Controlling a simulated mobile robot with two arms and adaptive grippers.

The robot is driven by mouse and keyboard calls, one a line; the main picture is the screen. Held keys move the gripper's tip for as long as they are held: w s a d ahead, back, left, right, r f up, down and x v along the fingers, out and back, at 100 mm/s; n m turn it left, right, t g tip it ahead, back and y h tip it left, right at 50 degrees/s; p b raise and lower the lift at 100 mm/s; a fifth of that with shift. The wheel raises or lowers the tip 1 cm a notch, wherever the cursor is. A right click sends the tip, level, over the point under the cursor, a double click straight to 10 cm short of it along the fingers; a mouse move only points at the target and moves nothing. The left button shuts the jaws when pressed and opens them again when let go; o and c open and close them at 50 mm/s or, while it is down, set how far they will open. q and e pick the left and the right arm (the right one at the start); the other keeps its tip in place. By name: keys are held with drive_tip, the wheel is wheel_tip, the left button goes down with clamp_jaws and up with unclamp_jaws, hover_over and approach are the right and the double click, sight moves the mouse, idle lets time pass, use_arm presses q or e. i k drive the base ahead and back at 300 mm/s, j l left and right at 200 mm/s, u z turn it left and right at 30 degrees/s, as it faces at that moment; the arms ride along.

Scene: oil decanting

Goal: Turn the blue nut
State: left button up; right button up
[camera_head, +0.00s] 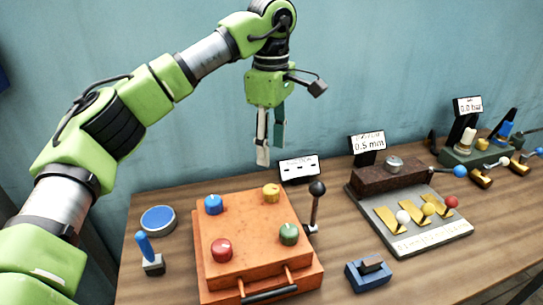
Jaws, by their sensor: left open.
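The blue nut (213,204) sits on the back left corner of an orange box (250,228) on the table. A yellow nut (271,193), a red nut (221,250) and a green nut (288,234) sit at the box's other corners. My left gripper (271,154) points down with its fingers apart and empty. It hangs above the back of the box, up and to the right of the blue nut, clear of it. My right gripper is not in view.
A black-knobbed lever (316,204) stands by the box's right side, with a small display (299,169) behind. A blue-topped disc (158,220) and blue-handled joystick (148,255) are left. A blue block (369,274) lies front right. A grey plate (440,237) holds levers.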

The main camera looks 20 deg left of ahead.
sight(213, 205)
drive_tip(key=k+l, duration=1.25)
